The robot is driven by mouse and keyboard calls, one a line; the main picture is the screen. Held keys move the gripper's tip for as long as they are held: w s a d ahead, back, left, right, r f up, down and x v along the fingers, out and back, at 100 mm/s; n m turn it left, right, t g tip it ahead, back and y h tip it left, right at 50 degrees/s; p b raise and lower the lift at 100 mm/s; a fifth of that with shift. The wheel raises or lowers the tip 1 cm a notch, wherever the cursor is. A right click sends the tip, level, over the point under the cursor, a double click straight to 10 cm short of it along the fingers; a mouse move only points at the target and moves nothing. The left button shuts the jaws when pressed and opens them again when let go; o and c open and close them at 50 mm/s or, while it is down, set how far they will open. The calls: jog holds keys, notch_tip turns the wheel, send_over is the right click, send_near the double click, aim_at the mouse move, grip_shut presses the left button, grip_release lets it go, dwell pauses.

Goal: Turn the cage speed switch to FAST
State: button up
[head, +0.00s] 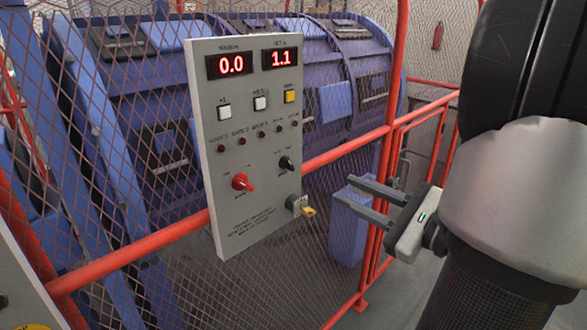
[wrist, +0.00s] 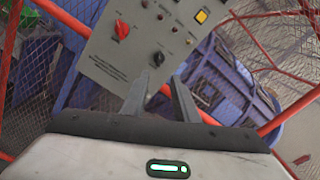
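The grey control panel (head: 222,130) is mounted at the red rail and mesh fence, its face towards me. It carries a red rotary knob (head: 242,181) and a black rotary knob (head: 287,163); their small labels are too blurred to read, so I cannot tell which one is the cage speed switch. A key switch with a yellow tag (head: 308,211) sits at the lower right. In the wrist view the red knob (wrist: 122,29) and black knob (wrist: 158,58) show ahead. My gripper (head: 345,188) is open and empty, right of the panel and apart from it.
Two red displays read 0.0 (head: 232,64) and 1.1 (head: 281,57). White buttons, a yellow button (head: 290,96) and a row of small lamps sit below. A red rail (head: 345,150) runs behind the panel. The blue machine (head: 160,110) stands behind the mesh.

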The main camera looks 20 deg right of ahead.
aim_at(291, 164)
jog(key=x, duration=1.5)
jog(key=shift+w+a, duration=0.1)
jog(key=shift+w, duration=0.05)
jog(key=shift+c, duration=0.2)
grip_shut()
